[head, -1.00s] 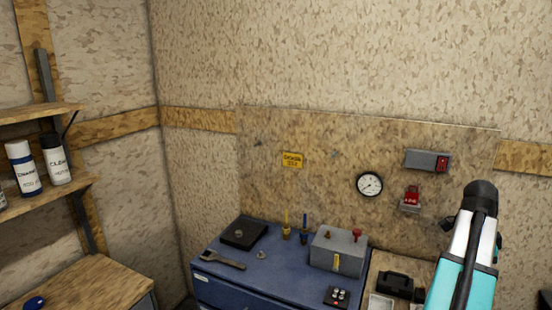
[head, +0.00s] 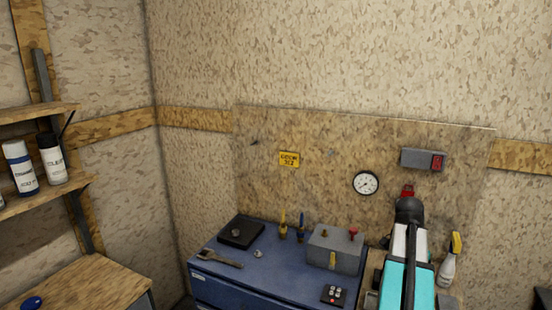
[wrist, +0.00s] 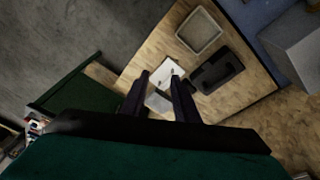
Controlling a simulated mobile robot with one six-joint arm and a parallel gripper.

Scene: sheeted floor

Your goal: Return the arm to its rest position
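My arm (head: 405,265), teal and white with a black joint, rises at the lower right of the head view, in front of the wooden bench and the back board. My gripper (wrist: 160,76) shows only in the wrist view; its two dark fingers are apart. Nothing appears held between them. A small white item (wrist: 168,72) lies beyond the fingertips, over the wooden bench top (wrist: 245,98), and its shape is unclear. The gripper is hidden in the head view.
The blue cabinet (head: 275,275) bears a grey box (head: 335,250), a wrench (head: 222,258) and small tools. A white spray bottle (head: 448,268) stands right of my arm. The wrist view shows a grey tray (wrist: 202,30), a black case (wrist: 217,71) and bare floor (wrist: 75,45).

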